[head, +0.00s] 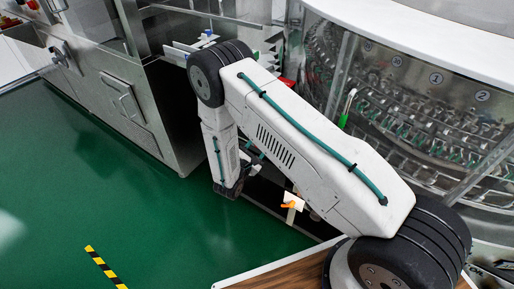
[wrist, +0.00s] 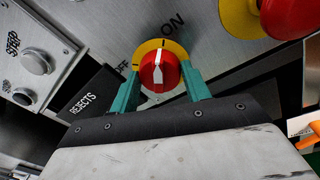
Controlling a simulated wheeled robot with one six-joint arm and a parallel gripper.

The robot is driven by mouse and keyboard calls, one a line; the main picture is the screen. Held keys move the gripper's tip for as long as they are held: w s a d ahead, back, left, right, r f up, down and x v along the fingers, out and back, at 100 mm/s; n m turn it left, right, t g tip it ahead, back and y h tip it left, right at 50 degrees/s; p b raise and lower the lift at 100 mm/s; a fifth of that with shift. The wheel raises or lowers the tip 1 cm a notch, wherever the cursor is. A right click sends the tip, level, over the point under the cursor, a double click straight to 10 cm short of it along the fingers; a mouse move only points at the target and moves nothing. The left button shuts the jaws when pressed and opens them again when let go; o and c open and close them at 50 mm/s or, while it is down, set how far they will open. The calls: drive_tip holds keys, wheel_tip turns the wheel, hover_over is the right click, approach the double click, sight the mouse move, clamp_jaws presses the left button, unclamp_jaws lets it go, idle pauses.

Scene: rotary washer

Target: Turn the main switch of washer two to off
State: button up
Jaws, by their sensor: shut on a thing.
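The main switch is a red round knob (wrist: 158,72) with a white pointer on a yellow plate (wrist: 146,49), seen in the wrist view. ON is printed above right of it and OFF to its left. The pointer points up, close to the dark mark on the ON side. My gripper (wrist: 160,82) has its teal fingers on both sides of the knob and is shut on it. No washer number shows in the wrist view.
A red mushroom button (wrist: 290,14) on a yellow base sits upper right of the switch. A steel cabinet (head: 125,100) and the glass-sided machine (head: 400,85) flank my arm; green floor (head: 130,215) is clear.

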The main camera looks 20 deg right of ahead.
drive_tip(key=shift+w+a+n+g, duration=0.1)
drive_tip(key=shift+n+g, duration=0.5)
drive_tip(key=shift+n, duration=3.2)
drive_tip(key=shift+a+n+g, duration=0.1)
drive_tip(key=shift+n+g, duration=0.5)
drive_tip(key=shift+n, duration=3.2)
drive_tip(key=shift+d, duration=0.1)
drive_tip(key=o, duration=1)
drive_tip(key=shift+r, duration=0.1)
drive_tip(key=f+v, duration=0.1)
drive_tip(key=v, duration=0.6)
drive_tip(key=shift+s+a+r, duration=0.2)
drive_tip(key=shift+a+r, duration=0.2)
drive_tip(key=shift+a, duration=0.05)
